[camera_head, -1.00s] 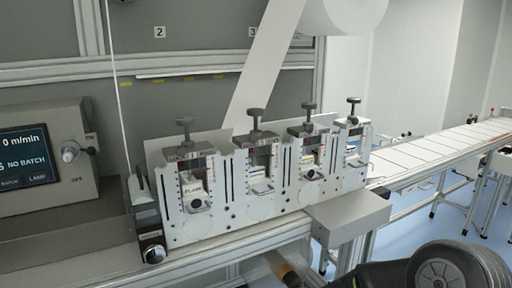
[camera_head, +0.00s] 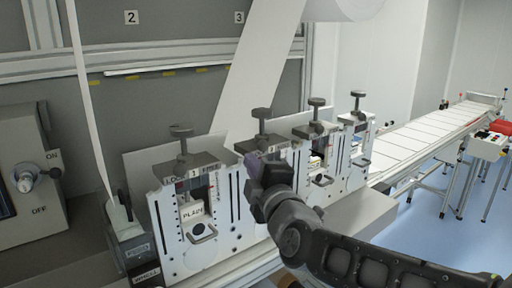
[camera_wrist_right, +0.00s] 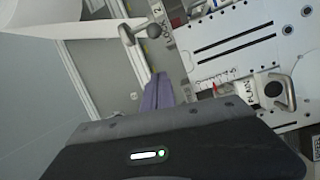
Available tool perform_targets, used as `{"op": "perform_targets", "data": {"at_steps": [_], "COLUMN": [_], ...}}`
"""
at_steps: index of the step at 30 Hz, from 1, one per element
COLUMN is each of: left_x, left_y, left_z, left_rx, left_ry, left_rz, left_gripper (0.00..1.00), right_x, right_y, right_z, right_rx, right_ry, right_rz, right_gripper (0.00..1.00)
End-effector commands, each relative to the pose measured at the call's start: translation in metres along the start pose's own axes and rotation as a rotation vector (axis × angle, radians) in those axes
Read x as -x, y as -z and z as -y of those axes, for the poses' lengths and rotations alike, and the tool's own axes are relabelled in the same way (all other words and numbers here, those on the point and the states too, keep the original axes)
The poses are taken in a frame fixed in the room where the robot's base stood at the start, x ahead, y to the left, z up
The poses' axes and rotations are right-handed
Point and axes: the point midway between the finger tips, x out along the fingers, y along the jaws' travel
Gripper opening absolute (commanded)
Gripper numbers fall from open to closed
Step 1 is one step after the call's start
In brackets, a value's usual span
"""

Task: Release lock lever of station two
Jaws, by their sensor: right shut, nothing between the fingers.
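Station two is the second white unit from the left in the row. Its grey top screw (camera_head: 262,115) stands above its grey top block (camera_head: 262,143). In the right wrist view the block's face (camera_wrist_right: 162,30) carries a "2", and a wire handle (camera_wrist_right: 281,92) and a plate marked PLAIN show lower on the unit. My right gripper (camera_head: 252,165) is in front of station two's upper part and hides much of its front. Its purple fingers (camera_wrist_right: 157,92) are shut and empty, close to the block; contact cannot be told. I cannot clearly make out the lock lever. My left gripper is not in view.
Station one (camera_head: 193,215) stands to the left, stations three (camera_head: 316,130) and four (camera_head: 357,120) to the right. White web (camera_head: 255,75) runs down behind the row. A control box with a knob (camera_head: 25,182) is far left; a conveyor (camera_head: 430,130) runs off right.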

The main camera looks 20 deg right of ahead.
Motion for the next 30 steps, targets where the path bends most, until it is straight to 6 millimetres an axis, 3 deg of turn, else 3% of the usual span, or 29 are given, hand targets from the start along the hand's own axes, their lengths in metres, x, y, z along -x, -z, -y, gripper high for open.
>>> {"op": "perform_targets", "data": {"at_steps": [11, 17, 23, 30], "left_x": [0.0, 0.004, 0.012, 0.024], "left_y": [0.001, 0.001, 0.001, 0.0], "left_z": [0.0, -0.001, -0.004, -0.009], "left_rx": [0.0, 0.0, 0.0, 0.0], "left_ry": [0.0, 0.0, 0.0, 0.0], "left_rz": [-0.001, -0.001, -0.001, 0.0], "left_gripper": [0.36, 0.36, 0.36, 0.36], "right_x": [-0.001, -0.013, -0.042, -0.089], "right_y": [0.0, 0.0, 0.0, 0.001], "right_z": [0.001, 0.0, 0.0, -0.001], "right_rx": [0.004, 0.003, 0.001, -0.001], "right_ry": [0.002, 0.004, 0.005, 0.005], "right_rz": [0.0, -0.001, -0.001, -0.001], "right_gripper": [0.0, 0.0, 0.0, 0.0]}}
